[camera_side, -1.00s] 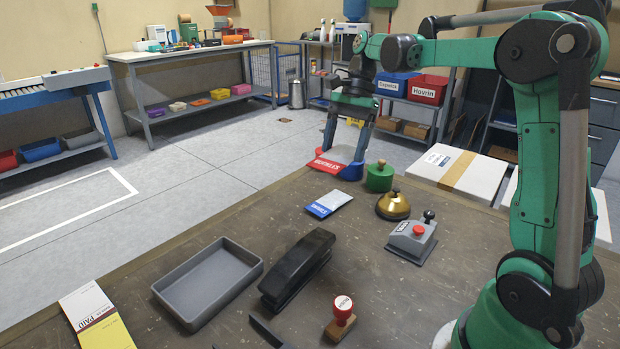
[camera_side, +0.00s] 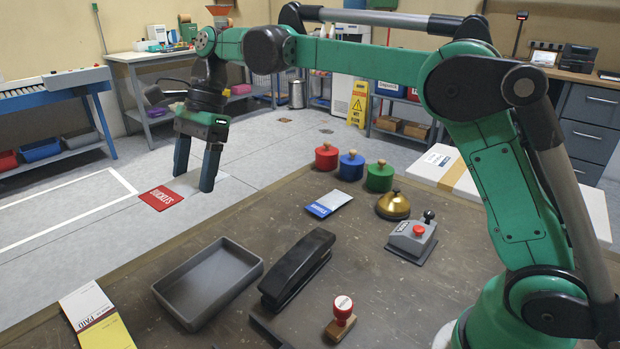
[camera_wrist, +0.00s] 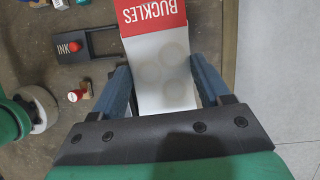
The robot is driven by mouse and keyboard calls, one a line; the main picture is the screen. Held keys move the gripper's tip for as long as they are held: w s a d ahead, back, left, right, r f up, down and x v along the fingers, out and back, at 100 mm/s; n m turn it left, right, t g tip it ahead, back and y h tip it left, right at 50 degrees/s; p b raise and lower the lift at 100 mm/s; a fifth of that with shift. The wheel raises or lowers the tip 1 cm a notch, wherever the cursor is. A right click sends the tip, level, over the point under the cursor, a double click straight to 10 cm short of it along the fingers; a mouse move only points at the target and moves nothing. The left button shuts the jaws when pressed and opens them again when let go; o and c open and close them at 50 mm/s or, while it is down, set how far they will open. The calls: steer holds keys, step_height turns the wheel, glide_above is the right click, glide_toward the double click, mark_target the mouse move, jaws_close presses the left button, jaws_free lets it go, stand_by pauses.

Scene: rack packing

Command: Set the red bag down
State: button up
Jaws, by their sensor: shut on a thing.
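The red bag (camera_side: 161,197), a flat packet with a red end lettered BUCKLES and a pale body, hangs in the air in the side view. My gripper (camera_side: 193,180) is shut on its pale end, with the red end sticking out to the left. In the wrist view the bag (camera_wrist: 160,85) lies between my two blue fingers (camera_wrist: 160,75), red end at the top. Faint round shapes show through its pale body. The workbench is below it in the wrist view.
On the bench (camera_side: 370,300) are an empty grey tray (camera_side: 257,270), a black stapler-like block (camera_side: 297,270), a blue-and-white packet (camera_side: 328,204), red, blue and green knobbed weights, a brass bell (camera_side: 393,205) and a stamp (camera_side: 342,318).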

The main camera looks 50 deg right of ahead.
mark_target(215, 280)
step_height(215, 280, down, 18)
steer(key=shift+d+f, duration=0.1)
steer(key=shift+f, duration=0.1)
steer(key=shift+f, duration=0.15)
steer(key=o, duration=1.3)
steer(key=shift+c, duration=0.2)
steer(key=v, duration=1.2)
steer(key=s+d+r+n+t+h, duration=0.1)
steer(key=s+d+n+t+h, duration=0.1)
steer(key=s+n, duration=0.6)
steer(key=s+d+r+n+t+h, duration=0.1)
steer(key=s+d+n+t+h, duration=0.1)
steer(key=s+n+t, duration=0.3)
steer(key=shift+s+d+n+t+h, duration=0.3)
steer(key=shift+s+d+n, duration=0.5)
steer(key=shift+s+n, duration=0.9)
steer(key=shift+w+n, duration=0.3)
